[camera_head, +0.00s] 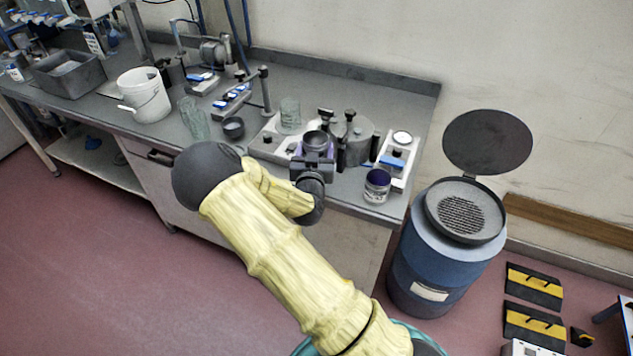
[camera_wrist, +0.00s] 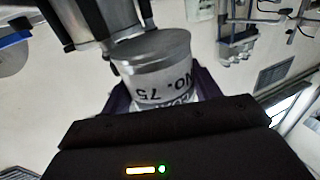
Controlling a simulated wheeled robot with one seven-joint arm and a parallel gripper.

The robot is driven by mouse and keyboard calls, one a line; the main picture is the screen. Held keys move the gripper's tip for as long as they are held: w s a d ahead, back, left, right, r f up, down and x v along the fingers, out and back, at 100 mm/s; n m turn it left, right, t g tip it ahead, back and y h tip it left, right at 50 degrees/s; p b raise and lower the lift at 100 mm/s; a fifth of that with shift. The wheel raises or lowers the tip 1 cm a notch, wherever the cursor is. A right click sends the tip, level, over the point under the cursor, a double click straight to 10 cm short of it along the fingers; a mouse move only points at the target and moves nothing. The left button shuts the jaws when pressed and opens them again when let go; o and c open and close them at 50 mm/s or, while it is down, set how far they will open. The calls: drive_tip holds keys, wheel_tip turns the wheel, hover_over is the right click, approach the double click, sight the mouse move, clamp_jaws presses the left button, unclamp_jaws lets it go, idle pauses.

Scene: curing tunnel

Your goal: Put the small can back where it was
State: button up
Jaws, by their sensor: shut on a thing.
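My gripper (camera_head: 315,161) is over the front of the workbench (camera_head: 345,192), shut on a small can (camera_head: 316,139) with a dark round top. In the wrist view the can (camera_wrist: 152,62) is grey with a white label, and its lettering, "No. 75", appears upside down. The dark purple fingers stand on both sides of it, and the black gripper body hides its near part. I cannot tell whether the can touches anything behind it.
A labelled can with a purple top (camera_head: 377,185) stands right of my gripper, near the bench's front edge. A dark cup (camera_head: 233,127) and glass beaker (camera_head: 289,112) stand left. Grey apparatus (camera_head: 356,140) is close behind. A blue drum (camera_head: 437,262) with raised lid stands right.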

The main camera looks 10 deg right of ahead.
drive_tip(key=shift+w+d+f+p, duration=0.1)
drive_tip(key=shift+f+p, duration=0.1)
drive_tip(key=shift+f, duration=1.25)
drive_tip(key=shift+w+f+p, duration=0.1)
drive_tip(key=shift+f+p, duration=0.05)
drive_tip(key=shift+f, duration=1.3)
drive_tip(key=shift+f, duration=2.05)
drive_tip(key=shift+f, duration=0.25)
drive_tip(key=o, duration=1.1)
drive_tip(key=shift+s+r, duration=0.1)
